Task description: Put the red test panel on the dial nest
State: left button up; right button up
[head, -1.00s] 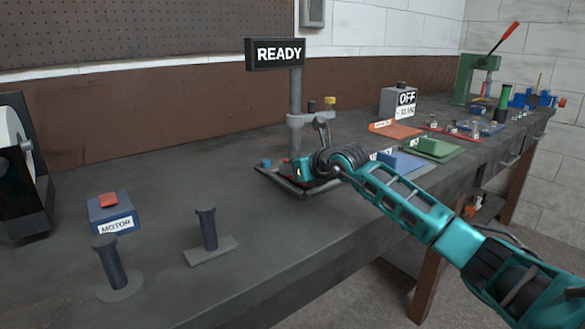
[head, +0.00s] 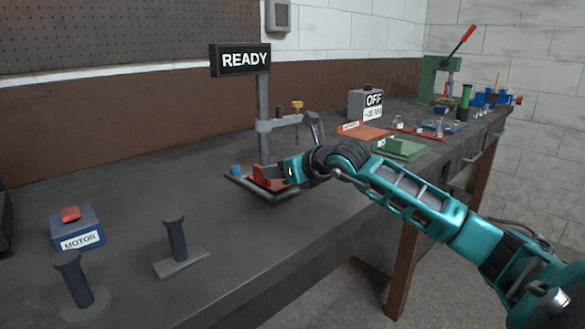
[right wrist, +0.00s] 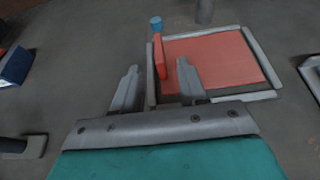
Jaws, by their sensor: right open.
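The red test panel (right wrist: 215,62) lies within the pale raised rim (right wrist: 262,62) of the dial nest, seen in the right wrist view. A dark strip shows between panel and rim on the near side. An upright red tab (right wrist: 160,57) stands at the panel's left edge. My right gripper (right wrist: 160,78) is open, its fingers on either side of the tab with gaps. In the head view the nest (head: 242,184) stands below the READY sign, and my right gripper (head: 281,172) partly hides the red panel (head: 262,182). My left gripper is not in view.
The READY sign post (head: 263,100) with its clamp rises behind the nest. A blue peg (head: 235,169) is at the nest's corner. A MOTOR box (head: 77,232) and two dark posts stand at left. Orange (head: 364,131) and green (head: 400,148) panels lie further right.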

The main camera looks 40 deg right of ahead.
jog(key=v, duration=0.3)
jog(key=shift+s, duration=0.25)
jog(key=shift+s+r, duration=0.35)
jog(key=shift+s, duration=0.1)
jog(key=shift+s, duration=0.1)
